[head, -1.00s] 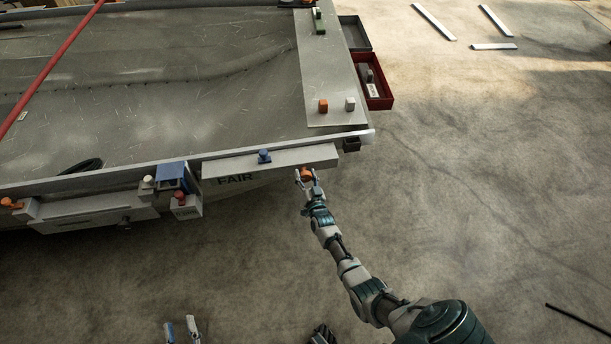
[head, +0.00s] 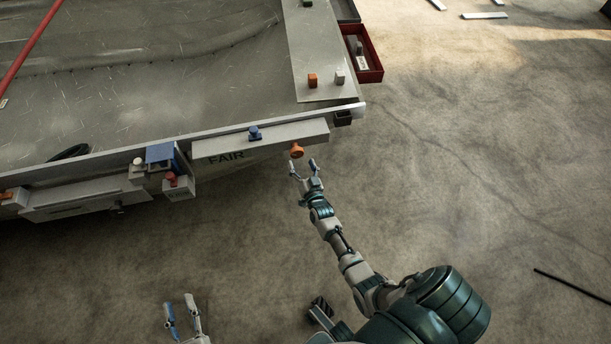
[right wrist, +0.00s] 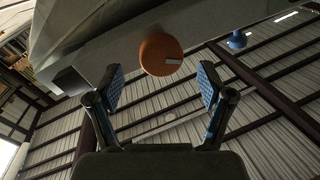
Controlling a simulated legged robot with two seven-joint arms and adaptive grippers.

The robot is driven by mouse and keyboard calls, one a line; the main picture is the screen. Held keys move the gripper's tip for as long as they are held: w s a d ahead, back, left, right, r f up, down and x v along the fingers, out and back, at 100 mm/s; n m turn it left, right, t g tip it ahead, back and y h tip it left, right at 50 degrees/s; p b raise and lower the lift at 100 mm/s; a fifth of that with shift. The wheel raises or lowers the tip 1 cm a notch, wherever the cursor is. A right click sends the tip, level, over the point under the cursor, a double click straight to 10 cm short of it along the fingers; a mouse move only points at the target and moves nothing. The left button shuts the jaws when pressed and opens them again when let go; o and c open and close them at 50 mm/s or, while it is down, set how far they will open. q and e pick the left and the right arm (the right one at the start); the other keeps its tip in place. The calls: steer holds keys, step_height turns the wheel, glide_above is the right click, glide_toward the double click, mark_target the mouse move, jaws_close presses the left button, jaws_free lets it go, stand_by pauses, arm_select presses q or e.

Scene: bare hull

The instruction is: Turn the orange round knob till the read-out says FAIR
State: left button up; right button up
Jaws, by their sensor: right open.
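The orange round knob (head: 296,151) sits near the right end of the grey panel (head: 285,133) on the hull's edge. The read-out (head: 226,158) on the panel's face says FAIR. My right gripper (head: 304,167) is open and empty, just below the knob and apart from it. In the right wrist view the knob (right wrist: 160,54) stands beyond the open fingertips (right wrist: 158,82), with nothing between them. My left gripper (head: 180,307) is at the bottom of the head view, its two fingers apart and empty, well away from the panel.
A blue knob (head: 254,133) sits on top of the panel. Left of it are a blue block (head: 160,154), a red button (head: 171,179) and a white knob (head: 138,162). A red open box (head: 370,66) is at the hull's right side. The floor at right is mostly clear.

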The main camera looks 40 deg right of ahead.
steer(key=v, duration=0.6)
steer(key=shift+a, duration=0.15)
steer(key=shift+s, duration=0.1)
